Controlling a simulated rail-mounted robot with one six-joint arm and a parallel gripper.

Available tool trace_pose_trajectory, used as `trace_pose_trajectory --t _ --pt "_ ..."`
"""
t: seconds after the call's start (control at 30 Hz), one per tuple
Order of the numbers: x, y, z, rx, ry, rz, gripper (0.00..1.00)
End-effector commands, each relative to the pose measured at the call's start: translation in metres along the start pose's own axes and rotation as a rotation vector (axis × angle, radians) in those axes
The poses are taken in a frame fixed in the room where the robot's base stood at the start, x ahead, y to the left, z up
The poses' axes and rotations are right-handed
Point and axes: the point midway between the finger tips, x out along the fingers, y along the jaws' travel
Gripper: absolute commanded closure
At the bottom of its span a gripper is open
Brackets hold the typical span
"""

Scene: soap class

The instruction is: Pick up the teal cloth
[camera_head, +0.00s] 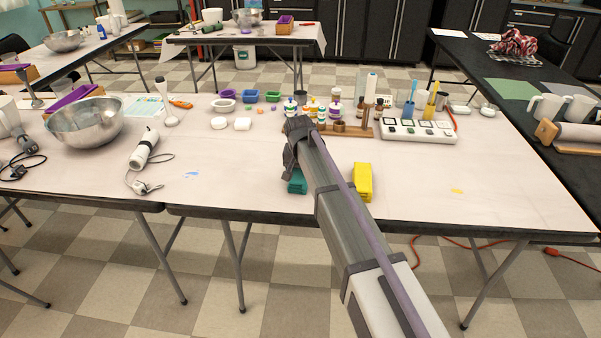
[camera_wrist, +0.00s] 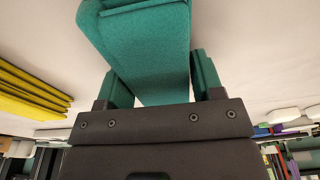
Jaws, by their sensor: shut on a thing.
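The teal cloth (camera_wrist: 150,60) fills the top middle of the wrist view as a folded, thick teal piece. My gripper (camera_wrist: 155,85) is shut on it, with a finger on each side of the cloth. In the head view a small part of the teal cloth (camera_head: 297,185) shows below my gripper (camera_head: 292,172) near the table's front edge. The rest of it is hidden behind my arm. I cannot tell whether the cloth touches the table.
A folded yellow cloth (camera_head: 362,182) lies to the right of my arm. Behind stand several small bottles on a wooden rack (camera_head: 345,130) and a white device (camera_head: 418,131). A white hand blender (camera_head: 144,148) and a metal bowl (camera_head: 85,122) are at the left.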

Motion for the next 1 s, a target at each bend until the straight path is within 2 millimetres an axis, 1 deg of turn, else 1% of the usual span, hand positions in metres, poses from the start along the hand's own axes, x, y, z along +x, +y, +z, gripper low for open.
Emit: trace_pose_trajectory --t 0.17,0.4,0.5,0.57,0.8,0.83,1.0 --pt "-0.027 0.000 -0.004 0.000 0.000 0.000 0.62" --pt "-0.086 0.000 -0.013 0.000 0.000 0.000 0.62" --pt "-0.100 0.000 -0.015 0.000 0.000 0.000 0.62" --pt "-0.102 0.000 -0.015 0.000 0.000 0.000 0.62" --pt "-0.098 0.000 -0.015 0.000 0.000 0.000 0.62" --pt "-0.098 0.000 -0.015 0.000 0.000 0.000 0.42" --pt "-0.098 0.000 -0.015 0.000 0.000 0.000 0.58"
